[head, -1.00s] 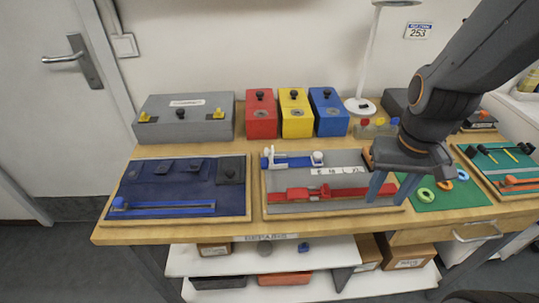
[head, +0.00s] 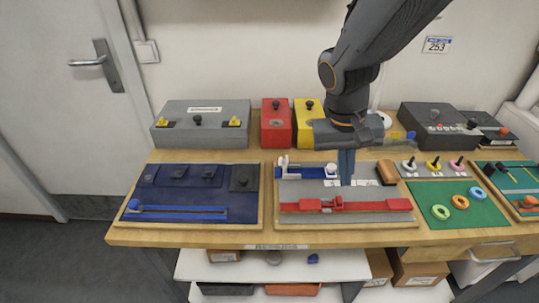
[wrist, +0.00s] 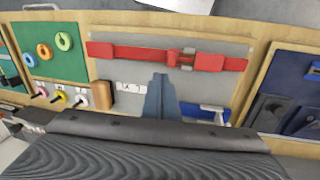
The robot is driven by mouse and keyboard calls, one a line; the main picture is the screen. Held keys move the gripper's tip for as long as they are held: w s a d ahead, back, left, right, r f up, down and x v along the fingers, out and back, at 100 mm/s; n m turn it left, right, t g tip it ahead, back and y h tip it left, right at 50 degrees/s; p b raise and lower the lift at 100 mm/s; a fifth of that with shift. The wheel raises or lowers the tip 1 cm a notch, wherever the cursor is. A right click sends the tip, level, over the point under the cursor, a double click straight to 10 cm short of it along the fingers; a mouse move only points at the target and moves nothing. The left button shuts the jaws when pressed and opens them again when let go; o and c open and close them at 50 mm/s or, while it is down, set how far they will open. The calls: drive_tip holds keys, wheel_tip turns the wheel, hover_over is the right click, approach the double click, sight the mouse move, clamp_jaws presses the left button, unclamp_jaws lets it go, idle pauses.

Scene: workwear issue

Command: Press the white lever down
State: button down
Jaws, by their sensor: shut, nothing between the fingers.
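A grey board (head: 300,189) carries a blue part with white fittings at its back left. An upright white piece (head: 283,168) stands at the left end of the blue part (head: 308,173), and a rounded white knob (head: 331,170) sits nearer its right end. I cannot tell which of these is the lever's handle. My gripper (head: 346,182) is shut and empty, pointing down over the board just right of the knob. In the wrist view my fingers (wrist: 160,82) are together, left of the blue part (wrist: 205,109), which is partly hidden by my gripper body.
A red strap with a buckle (head: 340,206) crosses the board's front. A brown block (head: 387,172) stands at its right. A blue mat board (head: 190,180) lies left, a green board (head: 480,214) right. Red (head: 276,125) and yellow (head: 306,118) boxes stand behind.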

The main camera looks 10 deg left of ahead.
drive_tip(key=a+r+t+h, duration=0.1)
drive_tip(key=a+r+t, duration=0.1)
drive_tip(key=a, duration=1.1)
drive_tip(key=a+r+t+h, duration=0.1)
drive_tip(key=a+r, duration=0.3)
drive_tip(key=a, duration=0.8)
drive_tip(key=shift+a+r+n+t+p, duration=0.3)
drive_tip(key=shift+a+t+p, duration=0.1)
drive_tip(key=shift+t, duration=0.5)
drive_tip(key=shift+d+f, duration=0.1)
drive_tip(key=p+x, duration=0.2)
drive_tip(key=x, duration=0.7)
drive_tip(key=shift+d+f+p, duration=0.1)
drive_tip(key=shift+f+p, duration=0.05)
drive_tip(key=shift+p, duration=0.15)
drive_tip(key=shift+w+d+f+p, duration=0.25)
drive_tip(key=shift+d+p, duration=0.1)
drive_tip(key=shift+d, duration=0.3)
drive_tip(key=shift+w+d+f+p, duration=0.1)
drive_tip(key=shift+w+d+p, duration=0.15)
drive_tip(key=shift+d, duration=0.4)
drive_tip(key=shift+w+d+f+p, duration=0.2)
drive_tip(key=shift+d+p, duration=0.2)
drive_tip(key=shift+d, duration=0.25)
drive_tip(key=shift+r, duration=0.1)
